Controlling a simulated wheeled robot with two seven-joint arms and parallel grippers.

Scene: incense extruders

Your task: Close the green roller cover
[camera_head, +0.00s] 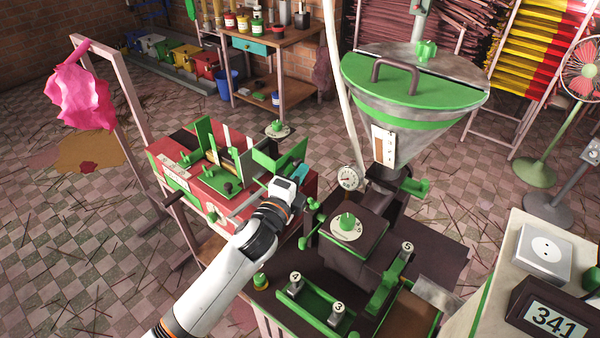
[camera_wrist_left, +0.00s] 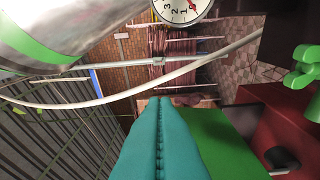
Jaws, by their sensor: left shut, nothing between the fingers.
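The red extruder machine (camera_head: 168,160) stands left of centre in the head view. A green cover panel (camera_head: 266,163) stands raised and tilted at its right end, and another green plate (camera_head: 206,132) stands upright farther left on it. I cannot tell for certain which one is the roller cover. My left gripper (camera_head: 301,172) is shut and empty, its teal fingers right beside the right-hand panel. In the left wrist view the shut fingers (camera_wrist_left: 160,102) lie close along a green panel (camera_wrist_left: 222,145); I cannot tell if they touch. My right gripper is not in view.
A dark machine with a green-lidded hopper (camera_head: 420,80) and a dial gauge (camera_head: 350,177) stands close on the right. A white hose rises behind the gripper. A workbench (camera_head: 275,42) is at the back.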

